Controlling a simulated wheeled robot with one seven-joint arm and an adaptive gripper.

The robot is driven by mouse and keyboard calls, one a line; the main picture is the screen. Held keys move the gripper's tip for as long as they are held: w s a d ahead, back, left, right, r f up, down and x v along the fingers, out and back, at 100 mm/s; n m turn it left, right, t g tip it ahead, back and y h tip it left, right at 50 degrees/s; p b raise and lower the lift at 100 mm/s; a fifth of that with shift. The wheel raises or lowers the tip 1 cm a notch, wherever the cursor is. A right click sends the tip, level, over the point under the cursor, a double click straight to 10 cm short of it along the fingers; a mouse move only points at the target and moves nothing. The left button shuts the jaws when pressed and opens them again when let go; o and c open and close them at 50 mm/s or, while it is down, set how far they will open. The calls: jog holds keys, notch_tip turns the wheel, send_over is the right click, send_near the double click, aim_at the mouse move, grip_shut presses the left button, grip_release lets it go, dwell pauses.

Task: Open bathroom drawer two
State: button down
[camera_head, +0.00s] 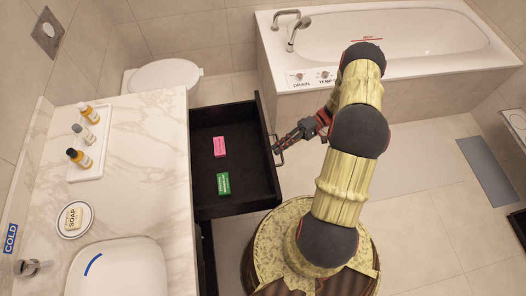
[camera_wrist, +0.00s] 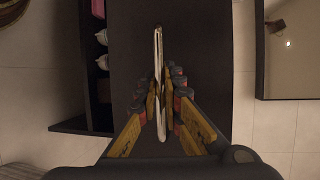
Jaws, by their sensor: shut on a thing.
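A dark drawer (camera_head: 205,190) stands pulled out from the marble-topped vanity, well open. A pink box (camera_head: 219,147) and a green box (camera_head: 223,184) lie inside it. Its metal handle (camera_head: 279,152) is on the front panel (camera_head: 266,135). My gripper (camera_head: 279,147) is at this handle, outside the front. In the wrist view my gripper (camera_wrist: 160,100) is shut on the handle (camera_wrist: 158,50), seen edge-on as a thin bright bar before a dark panel (camera_wrist: 200,50). I cannot tell from the frames which drawer is number two.
The vanity top (camera_head: 140,130) holds a tray of bottles (camera_head: 98,165), a soap dish (camera_head: 88,228) and a basin (camera_head: 130,275). A toilet (camera_head: 165,76) and bathtub (camera_head: 400,70) stand behind. White items (camera_wrist: 102,50) show beside the panel.

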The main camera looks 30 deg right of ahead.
jog(key=shift+s+d+f, duration=0.1)
jog(key=shift+s+d, duration=0.25)
jog(key=shift+d, duration=0.55)
jog(key=shift+s+d, duration=0.3)
jog(key=shift+d, duration=0.6)
jog(key=c, duration=1.9)
grip_release()
jog(key=d, duration=0.4)
jog(key=d+r, duration=0.1)
jog(key=d, duration=0.3)
jog(key=d+r, duration=0.1)
jog(key=d, duration=0.3)
jog(key=shift+w+r, duration=0.15)
jog(key=shift+w, duration=0.2)
jog(key=shift+a, duration=0.1)
